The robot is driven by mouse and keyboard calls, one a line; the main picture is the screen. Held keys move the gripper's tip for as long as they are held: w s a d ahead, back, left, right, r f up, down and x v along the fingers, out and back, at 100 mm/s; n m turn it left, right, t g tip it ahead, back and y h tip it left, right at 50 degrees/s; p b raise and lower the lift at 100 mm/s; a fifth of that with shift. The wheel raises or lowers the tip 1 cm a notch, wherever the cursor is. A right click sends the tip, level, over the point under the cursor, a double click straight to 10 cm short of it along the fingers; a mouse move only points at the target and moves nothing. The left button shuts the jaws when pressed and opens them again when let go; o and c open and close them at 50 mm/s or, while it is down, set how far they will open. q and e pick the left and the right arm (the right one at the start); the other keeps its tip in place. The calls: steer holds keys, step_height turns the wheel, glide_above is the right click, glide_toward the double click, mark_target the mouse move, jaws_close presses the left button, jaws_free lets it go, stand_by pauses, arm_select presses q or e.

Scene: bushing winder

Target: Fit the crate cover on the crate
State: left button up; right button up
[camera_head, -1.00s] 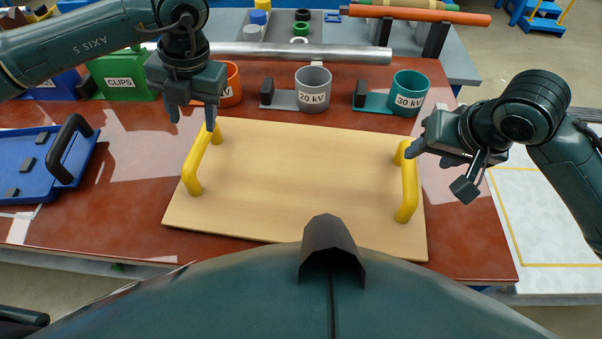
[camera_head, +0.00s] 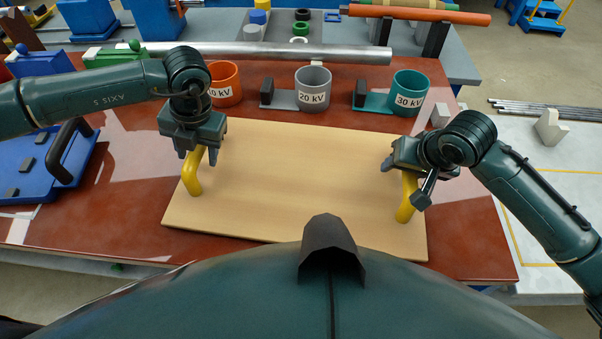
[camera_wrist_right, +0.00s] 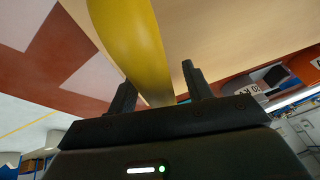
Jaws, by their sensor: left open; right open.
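The crate cover (camera_head: 300,185) is a pale wooden board with a yellow handle at each end. It lies in front of me at the near side of the red-brown table. My left gripper (camera_head: 199,158) is open over the left yellow handle (camera_head: 191,178) and hides its far part. My right gripper (camera_head: 393,165) is open at the right yellow handle (camera_head: 406,205). In the right wrist view this handle (camera_wrist_right: 135,45) runs down between the two open fingers (camera_wrist_right: 158,85). Whether the fingers touch it I cannot tell. What lies under the cover is hidden.
Orange, grey and teal cups, the grey one (camera_head: 313,88) labelled 20 kV, stand behind the cover. A blue tray (camera_head: 35,190) with a black handle lies at the left. A metal bar (camera_head: 290,53) crosses behind. Bare table (camera_head: 130,215) shows left of the cover.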

arm_select(q)
jaws_close()
arm_select(e)
jaws_close()
arm_select(q)
steer(key=shift+r, duration=0.1)
arm_select(e)
steer(key=shift+r, duration=0.1)
